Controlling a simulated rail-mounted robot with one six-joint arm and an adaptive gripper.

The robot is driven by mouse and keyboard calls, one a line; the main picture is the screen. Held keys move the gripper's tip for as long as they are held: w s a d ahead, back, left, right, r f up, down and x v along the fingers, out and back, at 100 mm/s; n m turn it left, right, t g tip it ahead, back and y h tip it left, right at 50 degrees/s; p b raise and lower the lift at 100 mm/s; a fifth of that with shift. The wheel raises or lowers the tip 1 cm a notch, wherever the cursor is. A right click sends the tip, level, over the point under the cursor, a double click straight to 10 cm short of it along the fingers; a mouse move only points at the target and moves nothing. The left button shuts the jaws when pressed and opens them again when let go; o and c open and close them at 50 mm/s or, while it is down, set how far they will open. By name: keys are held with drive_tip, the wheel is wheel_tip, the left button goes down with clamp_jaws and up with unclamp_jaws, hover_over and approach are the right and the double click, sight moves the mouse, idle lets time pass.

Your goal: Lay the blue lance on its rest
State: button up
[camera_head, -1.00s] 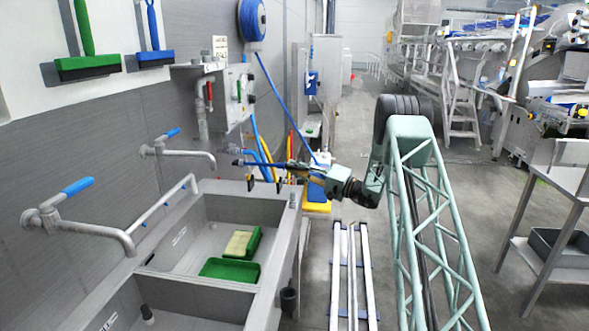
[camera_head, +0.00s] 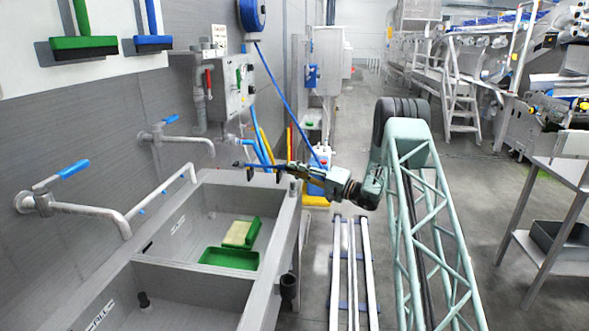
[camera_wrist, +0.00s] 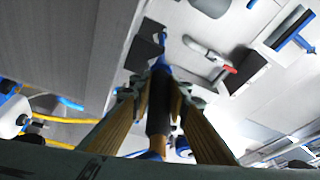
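The blue lance (camera_head: 240,164) is held by my gripper (camera_head: 264,175) above the far end of the sinks in the head view. The lance lies nearly level, its blue tip pointing left. In the wrist view, the lance's dark body (camera_wrist: 159,105) runs between the two tan fingers of my gripper (camera_wrist: 158,92), with blue parts at both ends. The fingers appear closed on it. A blue hose (camera_head: 285,95) runs from the wall reel (camera_head: 251,14) down to near the lance's rear. I cannot pick out the lance rest with certainty.
Two grey sink basins (camera_head: 190,278) lie below left, with green trays (camera_head: 229,258) in the far one. Taps (camera_head: 85,208) jut from the left wall. A control box (camera_head: 232,88) hangs beyond the gripper. Floor rails (camera_head: 352,270) run alongside the sinks.

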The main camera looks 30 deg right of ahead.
drive_tip(key=shift+f, duration=0.4)
drive_tip(key=o, duration=0.7)
drive_tip(key=shift+s+f, duration=0.1)
drive_tip(key=shift+f, duration=0.1)
drive_tip(key=v, duration=1.1)
drive_tip(key=shift+s+d+r, duration=0.2)
drive_tip(key=shift+s+d, duration=0.1)
drive_tip(key=shift+s, duration=0.05)
idle(0.8)
